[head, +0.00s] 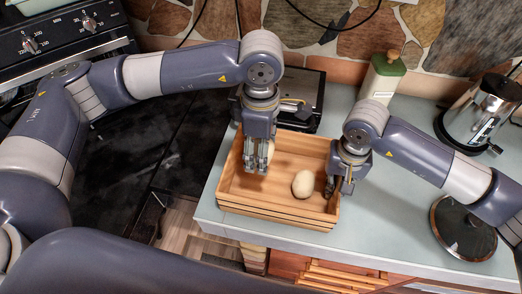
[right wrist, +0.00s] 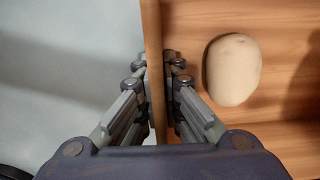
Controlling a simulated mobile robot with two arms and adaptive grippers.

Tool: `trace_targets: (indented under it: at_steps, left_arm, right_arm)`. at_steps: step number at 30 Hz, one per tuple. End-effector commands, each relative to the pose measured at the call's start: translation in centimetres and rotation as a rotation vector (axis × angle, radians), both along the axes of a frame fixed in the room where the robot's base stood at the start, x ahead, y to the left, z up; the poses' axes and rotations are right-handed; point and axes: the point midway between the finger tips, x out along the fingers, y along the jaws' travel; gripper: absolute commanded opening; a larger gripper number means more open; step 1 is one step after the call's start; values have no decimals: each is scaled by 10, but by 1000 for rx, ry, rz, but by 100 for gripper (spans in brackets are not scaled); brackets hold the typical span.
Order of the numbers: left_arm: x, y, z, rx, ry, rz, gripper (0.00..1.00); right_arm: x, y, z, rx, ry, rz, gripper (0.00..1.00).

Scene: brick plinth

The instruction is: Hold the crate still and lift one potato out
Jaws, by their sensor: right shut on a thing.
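A wooden crate (head: 275,215) stands on the pale countertop, and one pale potato (head: 303,184) lies in its right half. My right gripper (head: 338,187) is shut on the crate's right wall; in the right wrist view the crate wall (right wrist: 153,60) runs between its fingers (right wrist: 157,88). The potato also shows there (right wrist: 232,70), inside the crate and apart from the fingers. My left gripper (head: 256,168) points down into the crate's left part, apart from that potato. Something pale shows just behind its fingers, mostly hidden. I cannot tell whether its fingers are open.
A black flat appliance (head: 310,90) stands behind the crate. A bottle with a green cap (head: 383,78), a metal and glass pot (head: 478,112) and a round dark lid (head: 463,228) are to the right. A stove (head: 60,45) is at the left. The countertop (head: 385,235) at front right is clear.

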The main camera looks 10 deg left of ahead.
Motion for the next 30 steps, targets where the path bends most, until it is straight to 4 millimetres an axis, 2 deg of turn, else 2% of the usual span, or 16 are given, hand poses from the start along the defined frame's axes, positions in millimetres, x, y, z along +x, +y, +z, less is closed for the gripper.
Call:
trace_targets:
  at_steps: [2,3,5,6,15,19,23,30]
  left_arm:
    - [0,0,0,0,0,0,38]
    - [0,0,0,0,0,0,38]
    - [0,0,0,0,0,0,38]
    - [0,0,0,0,0,0,38]
    - [0,0,0,0,0,0,38]
    - [0,0,0,0,0,0,38]
    - [0,0,0,0,0,0,38]
    - [0,0,0,0,0,0,38]
  right_arm:
    - [0,0,1,1,-2,0,0]
    - [0,0,1,1,-2,0,13]
    - [0,0,1,1,-2,0,27]
    - [0,0,1,1,-1,0,30]
    - [0,0,1,1,-1,0,30]
    - [1,1,10,2,-3,0,30]
    - [2,1,32,2,-6,1,30]
    - [1,1,84,2,-5,1,30]
